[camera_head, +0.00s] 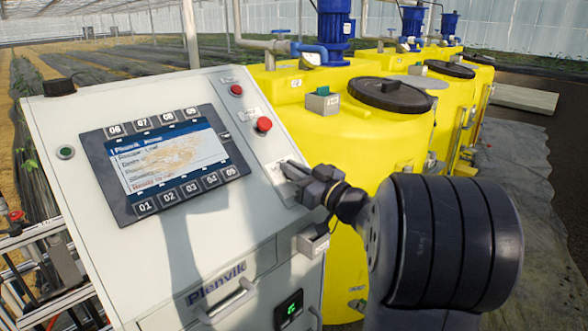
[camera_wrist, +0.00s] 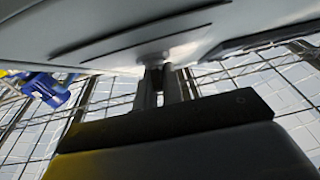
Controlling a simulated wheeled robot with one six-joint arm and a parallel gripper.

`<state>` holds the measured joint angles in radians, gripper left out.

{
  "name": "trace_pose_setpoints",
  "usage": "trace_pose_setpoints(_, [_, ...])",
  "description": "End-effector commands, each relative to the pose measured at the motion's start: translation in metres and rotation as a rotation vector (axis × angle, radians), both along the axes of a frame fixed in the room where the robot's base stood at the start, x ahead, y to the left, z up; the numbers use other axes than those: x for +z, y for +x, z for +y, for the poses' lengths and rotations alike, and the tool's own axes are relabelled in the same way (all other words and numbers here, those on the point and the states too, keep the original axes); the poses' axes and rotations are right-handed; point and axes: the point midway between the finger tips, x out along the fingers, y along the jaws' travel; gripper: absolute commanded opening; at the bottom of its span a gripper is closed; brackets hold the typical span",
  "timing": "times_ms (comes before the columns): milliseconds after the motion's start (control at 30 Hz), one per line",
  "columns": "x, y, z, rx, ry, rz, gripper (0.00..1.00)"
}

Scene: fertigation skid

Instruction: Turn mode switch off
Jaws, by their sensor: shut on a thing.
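The control panel (camera_head: 216,168) is a grey sloped cabinet face with a screen and buttons. My gripper (camera_head: 292,172) is at the panel's right side, at a small light plate below the red buttons. In the wrist view my gripper (camera_wrist: 165,85) has its two fingers close together, shut on a small knob (camera_wrist: 154,58) at the panel surface. I take this knob to be the mode switch. In the head view the switch is hidden behind my gripper, so its setting cannot be read.
Two red buttons (camera_head: 264,124) sit above my gripper on the panel. The screen (camera_head: 165,160) with numbered keys is to the left. A small box (camera_head: 313,242) juts out below my gripper. Yellow tanks (camera_head: 375,130) with blue motors stand close behind on the right.

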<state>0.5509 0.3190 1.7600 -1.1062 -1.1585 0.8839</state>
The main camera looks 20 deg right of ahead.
Motion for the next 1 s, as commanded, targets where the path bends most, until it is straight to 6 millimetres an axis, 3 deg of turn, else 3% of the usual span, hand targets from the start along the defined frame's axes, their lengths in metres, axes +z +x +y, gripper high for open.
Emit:
trace_pose_setpoints(600, [0.0007, -0.0003, 0.0012, 0.408, -0.340, -0.140, 0.00])
trace_pose_setpoints(1000, [0.0005, -0.0013, 0.0024, 0.541, -0.452, -0.189, 0.00])
